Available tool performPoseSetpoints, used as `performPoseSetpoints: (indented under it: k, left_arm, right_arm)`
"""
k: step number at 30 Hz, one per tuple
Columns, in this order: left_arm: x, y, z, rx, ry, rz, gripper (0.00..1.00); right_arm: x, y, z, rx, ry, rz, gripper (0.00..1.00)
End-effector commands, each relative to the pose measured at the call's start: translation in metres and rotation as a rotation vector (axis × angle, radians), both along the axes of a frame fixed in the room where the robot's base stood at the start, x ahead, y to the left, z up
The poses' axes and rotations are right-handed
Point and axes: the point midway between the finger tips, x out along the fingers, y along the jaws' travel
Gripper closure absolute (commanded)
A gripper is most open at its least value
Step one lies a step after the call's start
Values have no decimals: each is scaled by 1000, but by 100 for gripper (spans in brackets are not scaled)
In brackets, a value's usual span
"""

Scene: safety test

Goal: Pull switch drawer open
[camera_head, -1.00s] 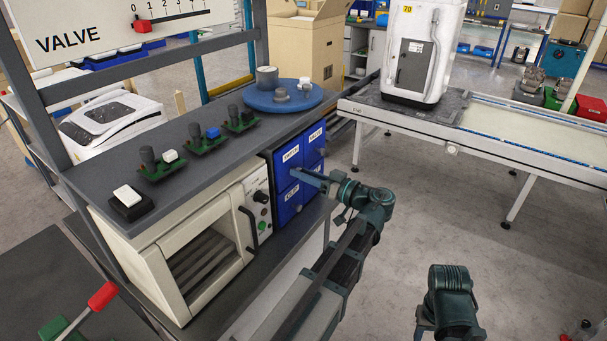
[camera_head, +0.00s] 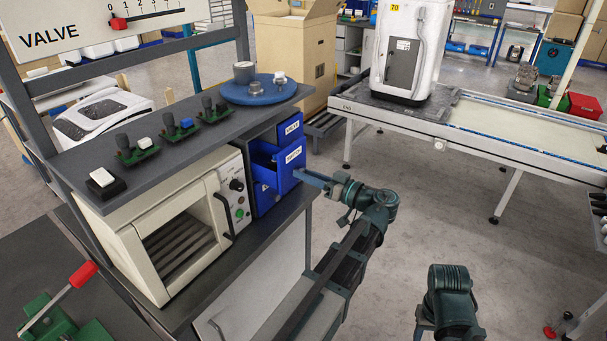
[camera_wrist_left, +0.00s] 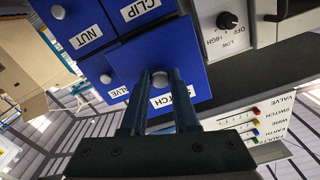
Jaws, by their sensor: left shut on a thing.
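The blue switch drawer (camera_head: 286,168), labelled SWITCH, sticks out of the blue drawer cabinet beside the white oven, and part of its inside shows from above. My left gripper (camera_head: 302,175) is at its front. In the left wrist view, the fingers (camera_wrist_left: 160,88) are shut on the round grey knob (camera_wrist_left: 160,77) of the switch drawer (camera_wrist_left: 186,56). They hide part of its label. The nut drawer (camera_wrist_left: 76,22) and the clip drawer (camera_wrist_left: 136,10) are flush beside it. The valve drawer is partly hidden. My right arm shows at bottom right, but its gripper is out of view.
The white oven (camera_head: 170,225) stands left of the drawers on the bench. A shelf (camera_head: 190,148) above holds several small levers and a round blue turntable (camera_head: 259,90). A conveyor (camera_head: 480,120) stands at right. The floor between is clear.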

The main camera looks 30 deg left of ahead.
Motion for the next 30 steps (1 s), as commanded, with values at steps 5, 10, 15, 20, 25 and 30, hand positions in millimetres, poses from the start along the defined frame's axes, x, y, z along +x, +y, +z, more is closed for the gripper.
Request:
performPoseSetpoints:
  k: [5,10,15,20,25,30]
  left_arm:
    - [0,-21,0,2,0,-4,100]
    - [-2,-30,1,1,0,-3,100]
    - [-2,-30,1,2,0,-2,100]
    - [-2,-30,0,2,0,-2,55]
    - [-2,-30,0,2,0,-1,41]
    - [-2,-30,0,1,0,0,41]
  right_arm:
    - [0,0,0,0,0,0,50]
    - [0,0,0,0,0,0,50]
    - [0,0,0,0,0,0,50]
    - [0,0,0,0,0,0,50]
    - [0,0,0,0,0,0,50]
    - [0,0,0,0,0,0,50]
